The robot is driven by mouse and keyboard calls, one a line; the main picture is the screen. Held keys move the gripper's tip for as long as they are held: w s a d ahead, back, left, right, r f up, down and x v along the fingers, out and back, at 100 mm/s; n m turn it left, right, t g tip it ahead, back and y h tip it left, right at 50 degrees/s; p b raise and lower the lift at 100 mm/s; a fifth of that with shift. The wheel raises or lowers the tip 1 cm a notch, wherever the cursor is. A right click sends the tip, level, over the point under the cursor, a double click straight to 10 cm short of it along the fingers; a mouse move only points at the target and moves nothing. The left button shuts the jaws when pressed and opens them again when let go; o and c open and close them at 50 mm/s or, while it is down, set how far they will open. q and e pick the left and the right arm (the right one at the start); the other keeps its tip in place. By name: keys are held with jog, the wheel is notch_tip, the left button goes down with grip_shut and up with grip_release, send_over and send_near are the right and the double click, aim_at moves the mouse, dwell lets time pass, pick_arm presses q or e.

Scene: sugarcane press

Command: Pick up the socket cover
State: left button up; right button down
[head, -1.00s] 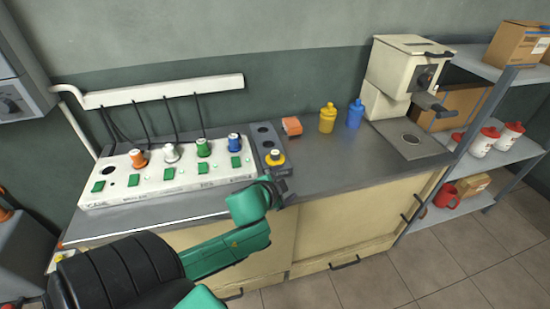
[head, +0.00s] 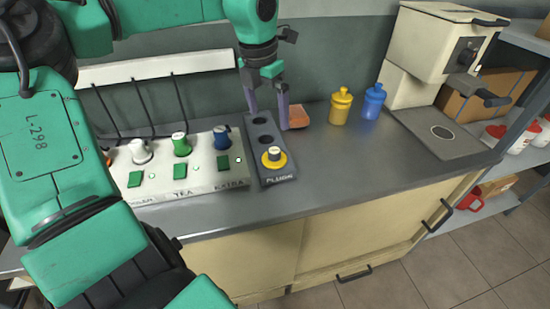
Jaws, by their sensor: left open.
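A round yellow cover with a dark and pale knob (head: 274,156) sits at the front end of the dark holder marked PLUGS (head: 281,180); I take it for the socket cover. The holder's two other round places, behind it, are empty. My left gripper (head: 267,118) comes down from above, open and empty, its two purple fingers spread on either side of the holder's rear part. It is behind the yellow cover and apart from it. My right gripper is not in view.
Left of the holder is a white socket panel (head: 205,178) with white, green and blue plugs and cables behind. An orange block (head: 298,117) lies behind the right finger. Yellow (head: 340,107) and blue (head: 373,102) bottles and a cream machine (head: 440,40) stand right. The counter's front middle is clear.

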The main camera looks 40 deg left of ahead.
pick_arm(q)
send_over(274, 150)
jog(key=s, duration=0.2)
jog(key=f, duration=0.5)
jog(key=shift+w+d, duration=0.15)
jog(key=shift+w, duration=0.05)
jog(key=f, duration=0.2)
jog(key=w+f+p, duration=0.1)
jog(key=f, duration=0.2)
jog(key=shift+w+f, duration=0.15)
jog(key=shift+f, duration=0.2)
jog(key=shift+w+f, duration=0.15)
jog(key=shift+f, duration=0.35)
jog(key=c, duration=1.1)
jog(key=shift+c, duration=0.2)
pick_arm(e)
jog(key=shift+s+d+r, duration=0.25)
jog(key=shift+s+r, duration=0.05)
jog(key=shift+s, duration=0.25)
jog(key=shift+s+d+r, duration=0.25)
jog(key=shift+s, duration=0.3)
pick_arm(q)
jog(key=shift+r, duration=0.1)
